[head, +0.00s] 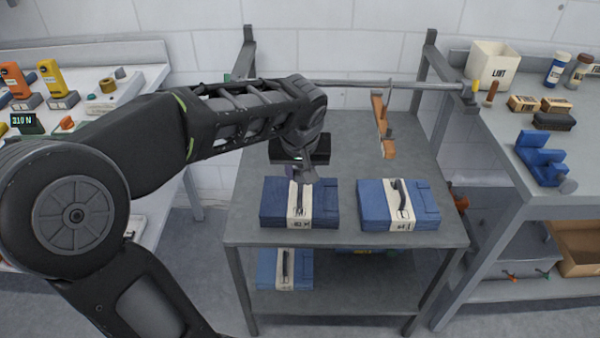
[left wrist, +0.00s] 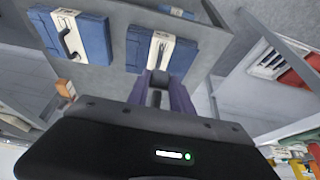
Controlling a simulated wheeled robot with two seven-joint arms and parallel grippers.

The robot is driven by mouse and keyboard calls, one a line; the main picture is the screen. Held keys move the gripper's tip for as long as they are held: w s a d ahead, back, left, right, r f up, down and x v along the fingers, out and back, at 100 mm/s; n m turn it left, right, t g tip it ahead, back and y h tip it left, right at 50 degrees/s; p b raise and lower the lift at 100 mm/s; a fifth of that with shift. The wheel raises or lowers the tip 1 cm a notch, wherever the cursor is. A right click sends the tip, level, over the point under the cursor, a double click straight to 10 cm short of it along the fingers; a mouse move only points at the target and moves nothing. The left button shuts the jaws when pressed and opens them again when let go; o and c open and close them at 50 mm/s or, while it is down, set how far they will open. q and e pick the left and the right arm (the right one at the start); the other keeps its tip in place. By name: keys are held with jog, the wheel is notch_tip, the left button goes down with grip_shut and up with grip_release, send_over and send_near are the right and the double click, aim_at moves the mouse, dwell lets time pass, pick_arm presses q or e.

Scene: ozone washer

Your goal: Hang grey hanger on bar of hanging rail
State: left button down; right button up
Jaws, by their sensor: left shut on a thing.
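My left gripper (head: 303,178) is over the table, just above and behind the left blue folded bundle. In the left wrist view its fingers (left wrist: 158,90) are close together, with a narrow dark grey piece between them. I take this to be part of the grey hanger (left wrist: 156,98); the rest of its outline is hidden or too small to tell. The hanging rail's bar (head: 420,86) runs across behind the table between two uprights, partly covered by my left arm. My right gripper is not in view.
Two blue bundles with white bands, left (head: 272,203) and right (head: 372,205), lie on the grey table (head: 345,233). Another bundle (head: 270,270) lies on the shelf below. A side bench with a white bin (head: 491,65) and a blue holder (head: 540,160) stands right. The bar right of the brown hanger is clear.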

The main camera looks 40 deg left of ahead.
pick_arm(q)
jog(key=shift+w+a+r+p, duration=0.1)
jog(key=shift+w+a+p, duration=0.5)
jog(key=shift+w, duration=0.25)
jog(key=shift+w+a+f+p, duration=0.1)
jog(key=shift+w+a+p, duration=0.3)
jog(key=shift+w+a, duration=0.45)
jog(key=shift+w+a+r+p, duration=0.1)
jog(key=shift+w+a+p, duration=0.45)
jog(key=shift+w, duration=0.35)
jog(key=shift+w+a+p, duration=0.9)
jog(key=shift+w, duration=0.25)
jog(key=shift+w+a+p, duration=0.85)
jog(key=shift+w, duration=0.3)
jog(key=shift+b+x, duration=0.8)
jog(key=shift+x, duration=0.1)
jog(key=shift+s+d+f+b, duration=0.15)
jog(key=shift+f+b, duration=0.5)
jog(key=shift+f, duration=0.05)
jog(key=c, duration=1.1)
grip_release()
jog(key=shift+o, duration=0.2)
jog(key=v, duration=0.7)
jog(key=shift+s+d+r+b, duration=0.15)
jog(key=shift+r+b, duration=0.15)
jog(key=shift+b, duration=0.1)
